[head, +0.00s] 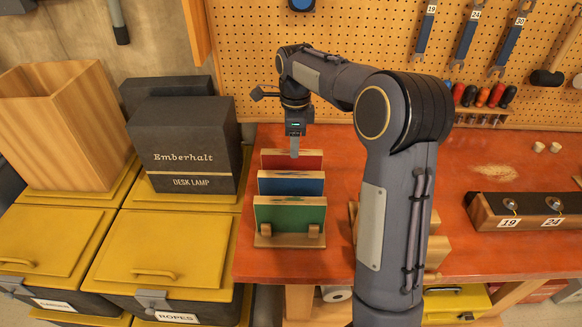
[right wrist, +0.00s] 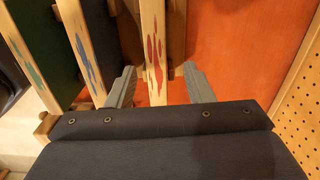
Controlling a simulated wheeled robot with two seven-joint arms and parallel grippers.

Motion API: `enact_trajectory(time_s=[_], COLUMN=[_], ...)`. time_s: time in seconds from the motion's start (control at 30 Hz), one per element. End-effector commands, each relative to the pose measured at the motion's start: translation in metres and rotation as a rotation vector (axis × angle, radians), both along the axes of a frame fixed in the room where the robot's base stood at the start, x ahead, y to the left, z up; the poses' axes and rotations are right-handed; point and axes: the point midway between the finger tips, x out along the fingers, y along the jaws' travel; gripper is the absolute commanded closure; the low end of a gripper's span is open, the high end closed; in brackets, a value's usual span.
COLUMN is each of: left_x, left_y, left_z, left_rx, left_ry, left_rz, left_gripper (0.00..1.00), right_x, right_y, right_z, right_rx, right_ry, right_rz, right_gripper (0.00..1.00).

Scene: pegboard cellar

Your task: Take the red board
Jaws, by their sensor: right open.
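The red board (head: 305,160) stands upright at the back of a wooden rack (head: 290,238) on the orange bench. In front of it stand a blue board (head: 291,184) and a green board (head: 290,213). My right gripper (head: 294,150) points down at the red board's top edge. In the right wrist view its two fingers (right wrist: 161,88) are open, one on each side of the red board's edge (right wrist: 153,50), with gaps visible between. The blue board's edge (right wrist: 85,50) lies just outside the left finger. My left gripper is not in view.
A dark Emberhalt desk lamp box (head: 187,145) and yellow-lidded bins (head: 160,250) stand left of the bench (head: 340,262). A pegboard (head: 345,25) with hanging tools rises behind. A wooden block with labels 19 and 24 (head: 520,212) lies at right.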

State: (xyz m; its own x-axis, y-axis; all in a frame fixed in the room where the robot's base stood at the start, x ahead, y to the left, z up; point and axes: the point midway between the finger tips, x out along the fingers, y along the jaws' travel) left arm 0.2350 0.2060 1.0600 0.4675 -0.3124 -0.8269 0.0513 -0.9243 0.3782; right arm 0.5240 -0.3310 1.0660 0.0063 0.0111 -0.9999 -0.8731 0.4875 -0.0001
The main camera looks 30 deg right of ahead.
Motion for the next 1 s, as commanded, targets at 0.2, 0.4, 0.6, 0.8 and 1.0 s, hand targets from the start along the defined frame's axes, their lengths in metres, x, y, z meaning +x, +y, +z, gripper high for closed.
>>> enact_trajectory(time_s=[0.2, 0.4, 0.6, 0.8, 1.0], left_x=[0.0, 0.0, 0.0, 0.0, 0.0], left_y=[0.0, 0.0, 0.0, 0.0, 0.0], left_z=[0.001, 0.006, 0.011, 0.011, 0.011], left_rx=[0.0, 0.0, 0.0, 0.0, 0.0], left_ry=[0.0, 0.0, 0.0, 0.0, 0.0], left_rz=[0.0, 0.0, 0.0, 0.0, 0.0], left_gripper=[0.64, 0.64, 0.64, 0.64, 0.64], right_x=[0.005, 0.002, 0.0, 0.0, 0.001], right_y=[-0.001, 0.004, 0.008, 0.007, 0.008], right_z=[-0.021, -0.044, -0.073, -0.081, -0.081], right_rx=[-0.013, -0.011, -0.011, -0.011, -0.011], right_ry=[0.014, 0.013, 0.011, 0.008, 0.008], right_rz=[-0.044, -0.043, -0.041, -0.041, -0.041], right_gripper=[0.53, 0.53, 0.53, 0.53, 0.62])
